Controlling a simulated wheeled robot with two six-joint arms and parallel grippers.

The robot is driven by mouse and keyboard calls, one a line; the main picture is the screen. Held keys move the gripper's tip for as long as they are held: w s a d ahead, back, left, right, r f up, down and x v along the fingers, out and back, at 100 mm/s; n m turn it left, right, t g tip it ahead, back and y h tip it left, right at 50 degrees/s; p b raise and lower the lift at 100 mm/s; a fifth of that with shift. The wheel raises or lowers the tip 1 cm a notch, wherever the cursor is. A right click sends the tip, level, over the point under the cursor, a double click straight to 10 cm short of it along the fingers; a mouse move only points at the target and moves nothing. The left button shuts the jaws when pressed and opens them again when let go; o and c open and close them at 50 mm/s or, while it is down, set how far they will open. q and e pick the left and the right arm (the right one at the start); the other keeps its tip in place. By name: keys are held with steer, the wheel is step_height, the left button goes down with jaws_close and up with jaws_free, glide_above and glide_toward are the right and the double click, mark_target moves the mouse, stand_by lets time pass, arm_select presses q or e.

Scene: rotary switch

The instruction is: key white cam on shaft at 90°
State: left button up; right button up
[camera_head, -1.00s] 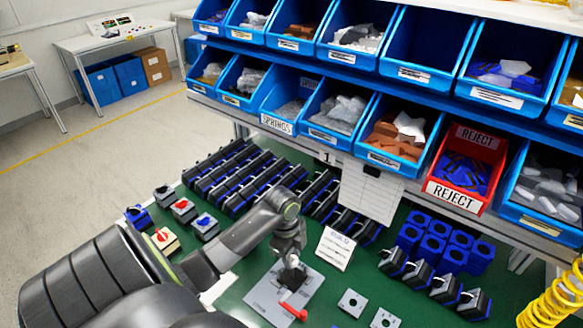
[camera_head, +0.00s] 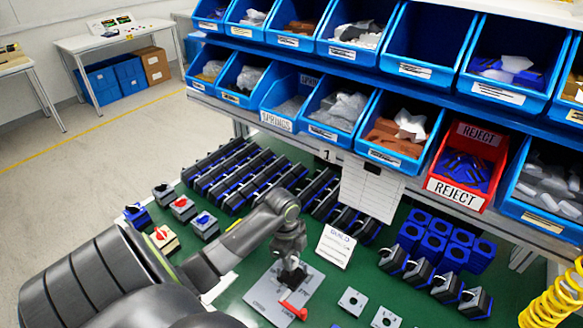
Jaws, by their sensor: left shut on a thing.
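My left gripper (camera_head: 290,272) points down over a grey plate (camera_head: 262,297) on the green bench. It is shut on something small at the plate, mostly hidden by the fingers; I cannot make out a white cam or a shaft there. A red handle-like part (camera_head: 293,310) lies on the plate's front edge, just in front of the gripper. White cams may be among the pale pieces in the bins, but I cannot tell. My right gripper is not in view.
A white "BUILD" card (camera_head: 336,246) stands right of the plate. Two pale square plates with holes (camera_head: 352,301) lie to its right. Blue housings (camera_head: 447,243) and black switch bodies (camera_head: 240,175) stand behind. Blue bins and a red REJECT bin (camera_head: 465,166) hang above.

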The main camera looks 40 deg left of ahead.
arm_select(q)
steer(key=shift+f, duration=0.35)
steer(key=o, duration=1)
steer(key=shift+a+r, duration=0.1)
steer(key=shift+r, duration=0.4)
steer(key=r, duration=0.5)
steer(key=a+r, duration=0.1)
steer(key=r, duration=0.5)
steer(key=r+b, duration=0.1)
steer(key=r, duration=0.4)
steer(key=shift+s+a+r, duration=0.15)
steer(key=shift+s+a, duration=0.15)
steer(key=shift+a, duration=0.1)
